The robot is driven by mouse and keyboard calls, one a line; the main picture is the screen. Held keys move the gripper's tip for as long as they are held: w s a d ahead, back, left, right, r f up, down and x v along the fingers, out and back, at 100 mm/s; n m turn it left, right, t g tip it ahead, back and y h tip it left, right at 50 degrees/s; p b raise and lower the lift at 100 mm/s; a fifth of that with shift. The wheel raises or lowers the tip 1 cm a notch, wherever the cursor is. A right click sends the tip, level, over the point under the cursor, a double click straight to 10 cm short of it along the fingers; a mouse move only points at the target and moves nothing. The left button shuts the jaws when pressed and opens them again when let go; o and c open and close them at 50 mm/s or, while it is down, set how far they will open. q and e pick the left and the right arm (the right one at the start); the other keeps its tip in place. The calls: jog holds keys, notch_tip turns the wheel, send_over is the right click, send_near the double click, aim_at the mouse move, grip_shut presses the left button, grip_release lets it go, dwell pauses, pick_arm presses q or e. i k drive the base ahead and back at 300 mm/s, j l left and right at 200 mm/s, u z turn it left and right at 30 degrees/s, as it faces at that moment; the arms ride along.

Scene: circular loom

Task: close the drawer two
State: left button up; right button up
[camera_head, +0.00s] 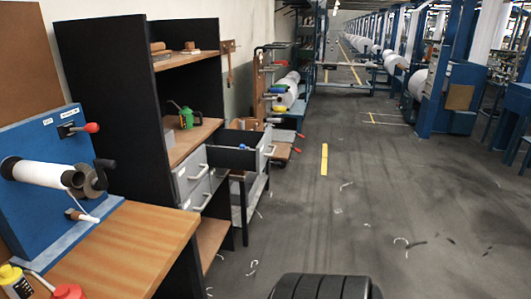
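A black-sided wooden cabinet (114,135) stands at the left and holds grey drawers. One drawer (265,148) is pulled far out to the right; its dark inside shows, and its grey front has a pale handle. Two grey drawer fronts with handles, an upper one (184,181) and a lower one (198,203), show nearer to me. They look flush with the cabinet. No numbers are legible on the drawers, so I cannot tell which is drawer two. Neither of my grippers is in view.
A wooden table (135,245) with a blue panel (45,140) and red and yellow bottles is at the near left. A green oil can (186,118) stands on the cabinet shelf. Shelving stands beyond the open drawer. The grey floor (345,215) to the right is mostly clear.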

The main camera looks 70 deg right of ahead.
aim_at(222, 145)
jog(key=z, duration=2.25)
